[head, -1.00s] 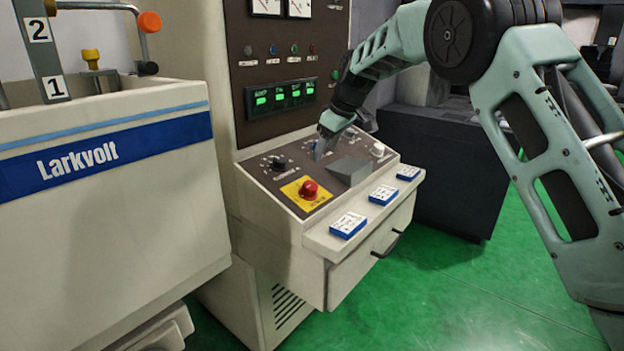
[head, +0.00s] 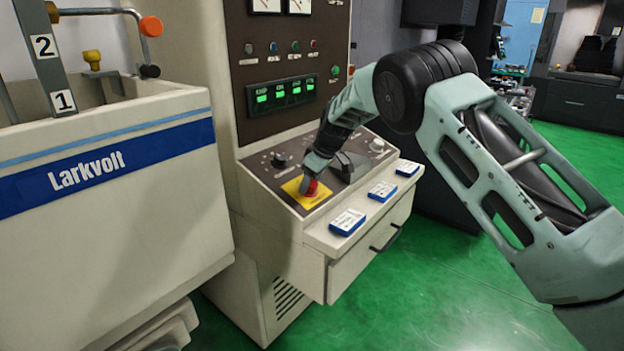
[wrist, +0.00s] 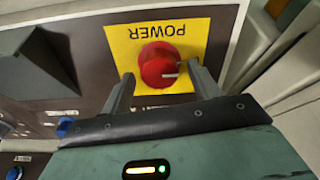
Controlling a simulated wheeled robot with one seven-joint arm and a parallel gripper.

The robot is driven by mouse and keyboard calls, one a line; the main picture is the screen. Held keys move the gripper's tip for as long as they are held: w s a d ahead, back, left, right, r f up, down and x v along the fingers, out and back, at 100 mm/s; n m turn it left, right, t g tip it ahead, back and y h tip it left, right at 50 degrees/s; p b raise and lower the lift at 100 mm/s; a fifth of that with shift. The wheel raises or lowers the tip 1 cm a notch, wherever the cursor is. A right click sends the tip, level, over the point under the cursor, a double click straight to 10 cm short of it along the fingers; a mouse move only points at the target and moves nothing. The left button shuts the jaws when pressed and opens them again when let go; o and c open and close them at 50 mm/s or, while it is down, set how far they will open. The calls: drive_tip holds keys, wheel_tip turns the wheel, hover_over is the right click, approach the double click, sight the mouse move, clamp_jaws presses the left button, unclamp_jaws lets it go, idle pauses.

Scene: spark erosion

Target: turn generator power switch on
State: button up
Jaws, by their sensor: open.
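The power switch is a red round knob (wrist: 158,66) with a pale mark on its face, on a yellow plate (wrist: 187,32) lettered POWER. In the head view the red knob (head: 313,190) sits on the sloped panel, partly covered by my gripper. My gripper (head: 306,186) is over the knob from above. In the wrist view my gripper (wrist: 162,82) is open, with one finger on each side of the knob. I cannot tell whether either finger touches it.
A dark wedge-shaped block (head: 350,166) stands beside the knob on the panel. A black dial (head: 279,159) and a pale knob (head: 377,145) are on the same panel. Blue-edged cards (head: 348,222) lie along the front ledge. A Larkvolt tank (head: 100,215) stands at left.

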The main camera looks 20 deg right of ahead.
drive_tip(key=c, duration=1)
drive_tip(key=shift+o, duration=0.2)
drive_tip(key=shift+m, duration=0.4)
drive_tip(key=m, duration=0.3)
drive_tip(key=shift+m, duration=0.4)
drive_tip(key=m, duration=0.4)
drive_tip(key=shift+r+m, duration=0.1)
drive_tip(key=shift+m, duration=0.2)
drive_tip(key=m+p, duration=0.1)
drive_tip(key=m, duration=0.3)
drive_tip(key=shift+d+h, duration=0.15)
drive_tip(key=shift+h, duration=0.15)
drive_tip(key=m+p, duration=0.1)
drive_tip(key=m, duration=0.3)
drive_tip(key=shift+m, duration=0.3)
